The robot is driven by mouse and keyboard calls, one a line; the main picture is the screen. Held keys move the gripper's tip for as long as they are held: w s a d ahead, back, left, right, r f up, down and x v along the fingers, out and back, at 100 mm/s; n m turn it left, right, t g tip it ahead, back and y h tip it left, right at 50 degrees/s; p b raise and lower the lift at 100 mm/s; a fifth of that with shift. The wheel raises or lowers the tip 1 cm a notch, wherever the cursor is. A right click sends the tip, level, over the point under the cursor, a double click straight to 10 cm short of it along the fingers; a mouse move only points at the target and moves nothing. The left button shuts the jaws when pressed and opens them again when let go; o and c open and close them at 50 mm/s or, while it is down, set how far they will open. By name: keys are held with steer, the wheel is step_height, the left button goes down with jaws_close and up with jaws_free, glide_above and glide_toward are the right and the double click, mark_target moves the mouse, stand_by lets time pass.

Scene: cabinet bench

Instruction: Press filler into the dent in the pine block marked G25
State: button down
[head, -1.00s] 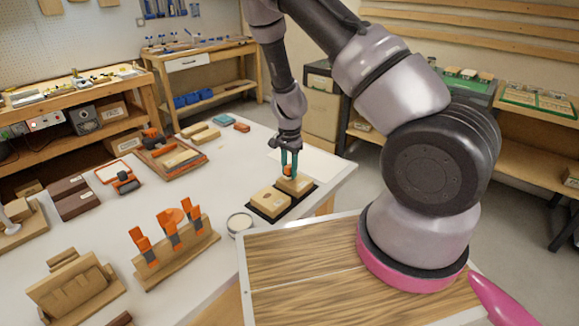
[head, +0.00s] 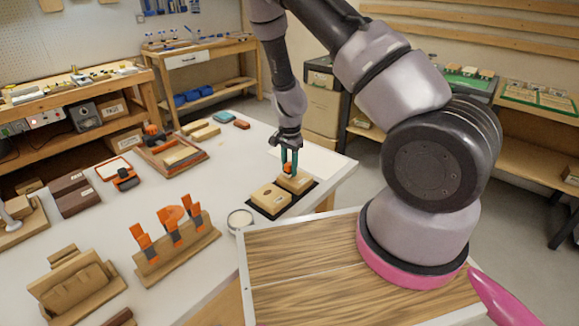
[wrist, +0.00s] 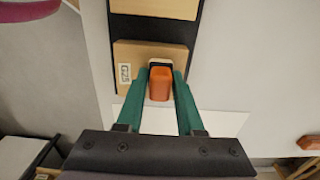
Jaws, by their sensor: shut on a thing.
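The pine block marked G25 (wrist: 125,72) lies on a dark mat (head: 255,210) on the white bench, beside a second wooden block (head: 271,198). In the head view, the G25 block (head: 297,182) is the farther one, under my gripper. My gripper (wrist: 160,90) is shut on an orange-handled tool (wrist: 161,82). The tool's dark-and-pale lower end is over the G25 block's edge area, near the label. I cannot tell whether it touches the wood. The dent is hidden or not distinguishable. The orange tool (head: 288,168) also shows small in the head view.
A round tin with pale contents (head: 240,219) stands at the bench's front edge near the mat. A pale sheet (head: 318,160) lies behind the blocks. The wood-topped surface (head: 300,265) in front is clear.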

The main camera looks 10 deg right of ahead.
steer(key=shift+f, duration=0.55)
steer(key=shift+d, duration=0.1)
steer(key=shift+w+d, duration=0.7)
steer(key=shift+d, duration=0.15)
steer(key=shift+s+a, duration=0.1)
steer(key=shift+s+a, duration=0.6)
steer(key=shift+a, duration=0.25)
steer(key=shift+w+d, duration=0.1)
steer(key=shift+w+d, duration=0.55)
steer(key=shift+d, duration=0.3)
steer(key=shift+s+a, duration=0.1)
